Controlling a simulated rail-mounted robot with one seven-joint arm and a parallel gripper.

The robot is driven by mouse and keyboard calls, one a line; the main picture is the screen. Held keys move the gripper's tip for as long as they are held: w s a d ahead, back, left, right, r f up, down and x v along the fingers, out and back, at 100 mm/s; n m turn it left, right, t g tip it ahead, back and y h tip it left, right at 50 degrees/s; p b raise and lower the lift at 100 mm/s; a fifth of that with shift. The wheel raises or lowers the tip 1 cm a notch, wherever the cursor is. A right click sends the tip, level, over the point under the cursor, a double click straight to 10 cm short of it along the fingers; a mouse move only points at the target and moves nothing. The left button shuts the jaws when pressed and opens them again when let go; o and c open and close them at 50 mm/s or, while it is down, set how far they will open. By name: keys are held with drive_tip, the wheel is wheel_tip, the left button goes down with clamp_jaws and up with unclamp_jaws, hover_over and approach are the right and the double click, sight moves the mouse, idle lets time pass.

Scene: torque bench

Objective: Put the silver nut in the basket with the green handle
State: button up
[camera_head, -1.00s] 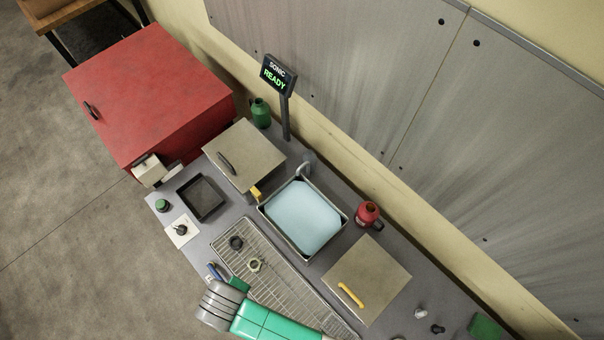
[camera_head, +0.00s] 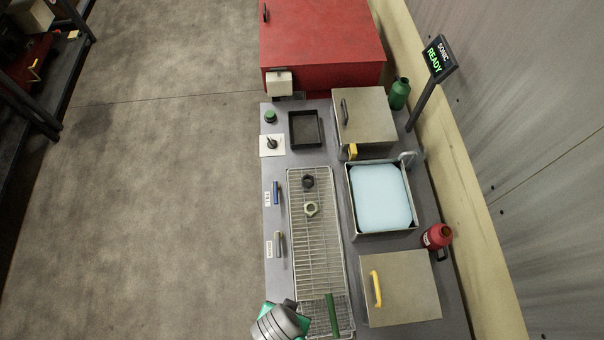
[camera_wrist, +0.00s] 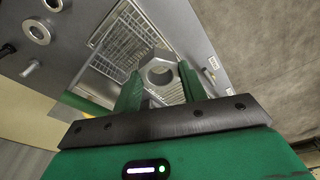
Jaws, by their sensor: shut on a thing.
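A silver hex nut (camera_wrist: 160,66) sits between the green fingers of my gripper (camera_wrist: 158,84) in the wrist view. The gripper is shut on it. In the head view my arm's grey and green end shows at the bottom edge, and the fingers and held nut cannot be made out. A green bar (camera_head: 332,314), seemingly the basket's green handle, lies over wire mesh at the near end of the rack. A green bar (camera_wrist: 84,103) beside wire mesh also shows in the wrist view, partly behind the left finger.
A long wire rack (camera_head: 325,250) carries a dark nut (camera_head: 308,182) and a pale nut (camera_head: 311,209). Right of it stand a blue-filled basin (camera_head: 350,207), a yellow-handled lid (camera_head: 405,290) and a red bottle (camera_head: 437,236). Washers (camera_wrist: 38,32) lie on the bench in the wrist view.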

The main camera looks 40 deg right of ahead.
drive_tip(key=s+a+f+m+b, duration=0.2)
drive_tip(key=s+f+m, duration=0.1)
drive_tip(key=s, duration=0.3)
drive_tip(key=s+a+f+m+g+b, duration=0.1)
drive_tip(key=s+a+f+m, duration=0.1)
drive_tip(key=s+m, duration=0.3)
drive_tip(key=s+a+f+m+b, duration=0.2)
drive_tip(key=s+f+m, duration=0.2)
drive_tip(key=s, duration=0.4)
drive_tip(key=shift+s+a+f+g+b, duration=0.2)
drive_tip(key=shift+f+g+b, duration=0.1)
drive_tip(key=shift+f, duration=0.15)
drive_tip(key=shift+w+d, duration=0.1)
drive_tip(key=w+d, duration=0.3)
drive_tip(key=w, duration=0.1)
drive_tip(key=w+d+f, duration=0.1)
drive_tip(key=w+d, duration=0.3)
drive_tip(key=w, duration=0.1)
drive_tip(key=w+d+f, duration=0.1)
drive_tip(key=w+d, duration=0.2)
drive_tip(key=w, duration=0.2)
drive_tip(key=shift+w+d+f+p, duration=0.1)
drive_tip(key=shift+w+d+p, duration=0.05)
drive_tip(key=shift+d+p, duration=0.25)
drive_tip(key=shift+f+b, duration=0.35)
drive_tip(key=shift+f, duration=2.1)
drive_tip(key=shift+f, duration=0.1)
